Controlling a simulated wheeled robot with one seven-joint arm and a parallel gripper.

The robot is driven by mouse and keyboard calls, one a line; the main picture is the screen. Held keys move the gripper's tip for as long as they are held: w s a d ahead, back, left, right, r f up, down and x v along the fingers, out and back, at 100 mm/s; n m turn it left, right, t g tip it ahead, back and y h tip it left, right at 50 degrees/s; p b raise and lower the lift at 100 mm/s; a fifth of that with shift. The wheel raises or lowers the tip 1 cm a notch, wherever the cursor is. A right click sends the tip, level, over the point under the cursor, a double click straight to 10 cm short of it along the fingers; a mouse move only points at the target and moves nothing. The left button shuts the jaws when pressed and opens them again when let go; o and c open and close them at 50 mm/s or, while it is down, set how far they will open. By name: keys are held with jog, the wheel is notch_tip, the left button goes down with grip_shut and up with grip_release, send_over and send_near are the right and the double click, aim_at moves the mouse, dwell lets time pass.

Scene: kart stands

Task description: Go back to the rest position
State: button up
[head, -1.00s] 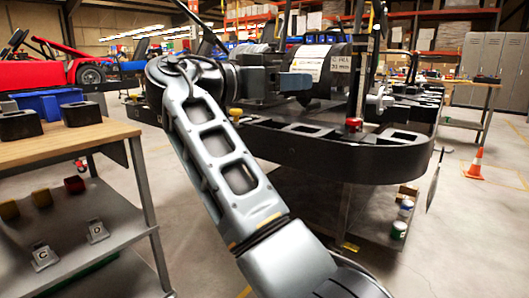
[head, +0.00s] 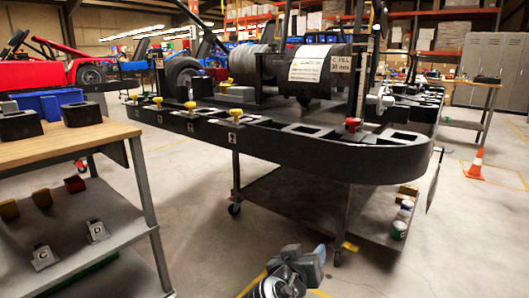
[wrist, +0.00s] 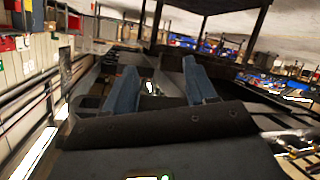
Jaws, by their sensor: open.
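My gripper (wrist: 161,85) shows in the wrist view with its two blue fingers apart and nothing between them. In the head view the end of my arm shows low at the bottom centre, in front of the stand and over open floor. Which of its parts are the fingertips is hard to tell there. The black kart stand (head: 390,168) spans the middle of the head view, clear of my arm. It carries several yellow knobs and a red knob (head: 352,124) along its rim.
A wooden-topped bench (head: 60,147) with black blocks stands at left, with small parts on its lower shelf (head: 75,232). A grey shelf (head: 300,207) lies under the stand. An orange cone (head: 475,165) stands at right. The floor between bench and stand is clear.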

jog(key=s+d+f+n+y, duration=0.1)
jog(key=s+d+f+y, duration=0.15)
jog(key=s+f, duration=0.55)
jog(key=s+d+f+n+y, duration=0.25)
jog(key=s+f, duration=0.45)
jog(key=s, duration=0.4)
jog(key=s+d+r+m+y, duration=0.1)
jog(key=s+d+r+y, duration=0.15)
jog(key=s, duration=1.65)
jog(key=s+d+r+m+t+h, duration=0.1)
jog(key=s+d+r, duration=0.1)
jog(key=s+r, duration=0.45)
jog(key=s+d+r+m+t, duration=0.1)
jog(key=s+d+r, duration=0.2)
jog(key=s+r, duration=0.35)
notch_tip(320, 180, up, 26)
jog(key=p, duration=2.5)
jog(key=shift+w+f, duration=0.15)
jog(key=shift+w, duration=0.15)
jog(key=shift+a, duration=0.1)
jog(key=shift+c, duration=0.3)
